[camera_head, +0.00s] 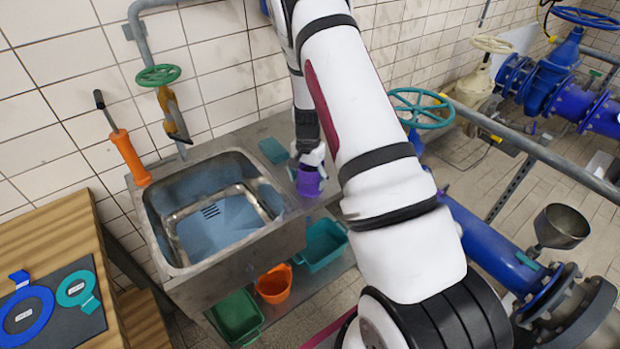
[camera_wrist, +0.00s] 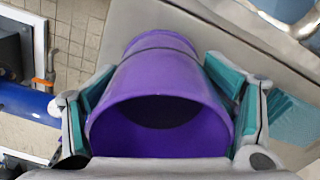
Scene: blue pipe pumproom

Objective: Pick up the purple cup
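The purple cup (camera_head: 309,184) is at the right end of the sink's metal counter in the head view, below my gripper (camera_head: 313,160). In the wrist view the cup (camera_wrist: 160,100) lies between the two fingers of my gripper (camera_wrist: 160,82), its open mouth toward the camera. The teal finger pads lie against both sides of the cup with no clear gap, so the gripper looks shut on it. Whether the cup's base touches the counter is hidden.
The sink basin (camera_head: 158,218) is left of the cup, with a teal item (camera_head: 273,150) on the counter. An orange-handled tool (camera_head: 130,157) stands at the sink's left. Teal (camera_head: 322,245), orange (camera_head: 274,285) and green (camera_head: 236,318) containers are below. Blue pipes (camera_head: 485,238) run right.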

